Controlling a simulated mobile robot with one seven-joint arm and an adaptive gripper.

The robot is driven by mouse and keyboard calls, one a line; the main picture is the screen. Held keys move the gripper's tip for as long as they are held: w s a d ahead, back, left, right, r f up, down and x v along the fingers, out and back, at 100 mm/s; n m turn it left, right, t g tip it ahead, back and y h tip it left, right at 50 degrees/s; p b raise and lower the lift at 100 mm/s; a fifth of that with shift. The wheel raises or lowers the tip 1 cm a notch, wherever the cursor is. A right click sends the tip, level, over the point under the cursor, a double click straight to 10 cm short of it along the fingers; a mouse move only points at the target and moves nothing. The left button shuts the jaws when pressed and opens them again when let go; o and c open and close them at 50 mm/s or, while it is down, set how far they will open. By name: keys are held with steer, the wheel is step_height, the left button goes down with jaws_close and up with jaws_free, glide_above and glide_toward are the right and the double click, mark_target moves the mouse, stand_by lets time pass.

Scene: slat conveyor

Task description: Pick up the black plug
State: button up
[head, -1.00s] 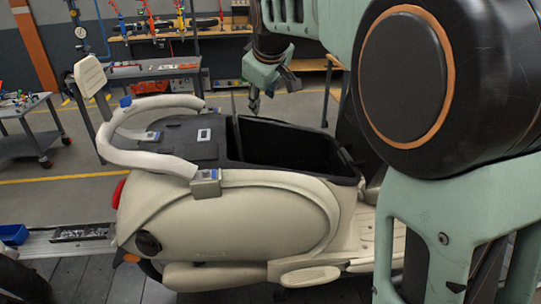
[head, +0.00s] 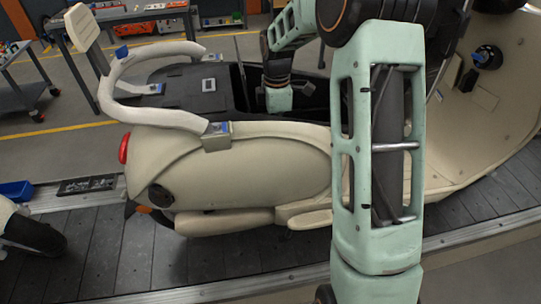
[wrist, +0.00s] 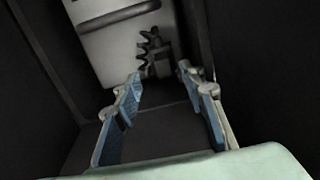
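My gripper (head: 279,98) reaches down into the black open storage bin (head: 240,88) of the cream scooter. Its fingers are hidden there in the head view. In the wrist view my gripper (wrist: 160,76) is open, its two blue-padded fingers apart with nothing between them. A dark toothed piece (wrist: 153,52) lies just beyond the fingertips, against a pale panel (wrist: 110,42). I cannot tell if it is the black plug; no other clear plug shows in the bin.
Dark bin walls (wrist: 250,70) stand close on both sides of my fingers. The cream scooter (head: 260,165) stands on the slat conveyor (head: 90,240). A pale grab rail (head: 115,90) curves around its rear. A tool cart (head: 20,95) stands at the left.

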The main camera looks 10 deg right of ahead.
steer(key=f, duration=0.5)
steer(key=f+p, duration=0.1)
steer(key=f, duration=0.1)
steer(key=shift+s+a+f, duration=0.15)
steer(key=shift+s, duration=0.1)
steer(key=shift+c, duration=0.6)
jaws_close()
